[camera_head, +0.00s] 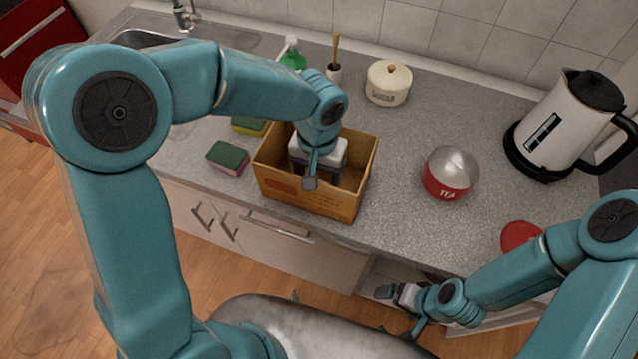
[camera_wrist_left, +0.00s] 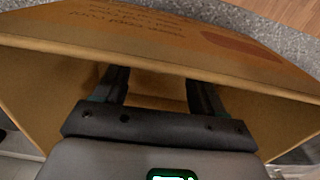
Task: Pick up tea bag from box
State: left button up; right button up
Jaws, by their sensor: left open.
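The brown cardboard box (camera_head: 318,203) stands open on the grey counter, and its wall (camera_wrist_left: 150,35) fills the upper part of the left wrist view. My left gripper (camera_head: 312,180) is at the box opening; in the left wrist view its two fingers (camera_wrist_left: 158,88) point down into the box, apart, with nothing visible between them. No tea bag can be made out; most of the box inside is hidden by my gripper. My right gripper (camera_head: 398,313) is low in front of the counter, its fingers apart and empty.
A red TEA tin (camera_head: 450,174) stands open right of the box, with a red lid (camera_head: 521,238) near the counter edge. A kettle (camera_head: 565,125), a sugar jar (camera_head: 388,83), sponges (camera_head: 228,158) and a green bottle (camera_head: 292,56) stand around. The counter between box and tin is clear.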

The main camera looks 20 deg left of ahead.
pick_arm(q)
notch_tip(320, 180, down, 4)
jog(key=shift+w+r, duration=0.15)
jog(key=c, duration=1.1)
jog(key=shift+c, duration=0.2)
jog(key=shift+r, duration=0.15)
